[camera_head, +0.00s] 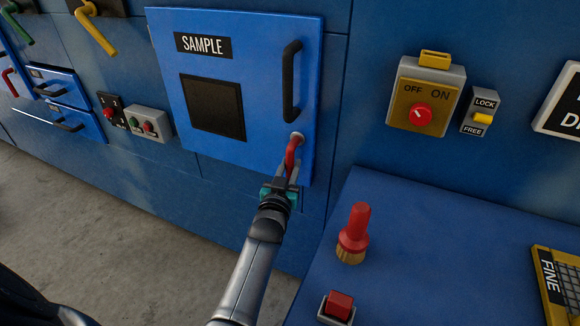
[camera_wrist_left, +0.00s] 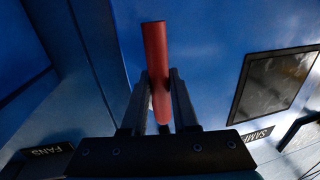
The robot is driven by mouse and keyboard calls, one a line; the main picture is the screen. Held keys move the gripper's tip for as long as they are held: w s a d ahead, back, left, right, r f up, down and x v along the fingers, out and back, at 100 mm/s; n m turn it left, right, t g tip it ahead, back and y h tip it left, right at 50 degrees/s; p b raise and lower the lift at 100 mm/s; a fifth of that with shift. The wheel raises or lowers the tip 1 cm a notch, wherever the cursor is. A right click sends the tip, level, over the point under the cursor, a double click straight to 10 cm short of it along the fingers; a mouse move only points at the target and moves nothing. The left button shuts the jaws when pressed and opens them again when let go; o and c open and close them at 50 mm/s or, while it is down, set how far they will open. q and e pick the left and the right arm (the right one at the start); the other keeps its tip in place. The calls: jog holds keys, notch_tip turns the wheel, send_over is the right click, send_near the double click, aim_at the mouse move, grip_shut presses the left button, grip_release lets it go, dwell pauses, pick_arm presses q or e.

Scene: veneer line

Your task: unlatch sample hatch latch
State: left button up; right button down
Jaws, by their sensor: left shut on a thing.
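The sample hatch (camera_head: 258,67) is a blue door with a SAMPLE label, a dark window and a black handle (camera_head: 291,82); it looks closed. Its red latch lever (camera_head: 292,150) sits on a light pivot at the lower right corner and hangs down, slightly tilted. My left gripper (camera_head: 287,172) is at the lever, with its fingers on both sides of it. In the left wrist view the red latch (camera_wrist_left: 157,65) stands between the two dark fingers (camera_wrist_left: 160,98), which are shut on it. The lever's lower end is partly hidden by the gripper. My right gripper is not seen.
A blue counter (camera_head: 420,250) at the lower right carries a red knob (camera_head: 355,230) and a red button (camera_head: 339,304). An OFF/ON switch (camera_head: 422,115) and a LOCK/FREE switch (camera_head: 481,115) are right of the hatch. Small button boxes (camera_head: 148,123) are to its left.

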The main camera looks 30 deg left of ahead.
pick_arm(q)
grip_shut()
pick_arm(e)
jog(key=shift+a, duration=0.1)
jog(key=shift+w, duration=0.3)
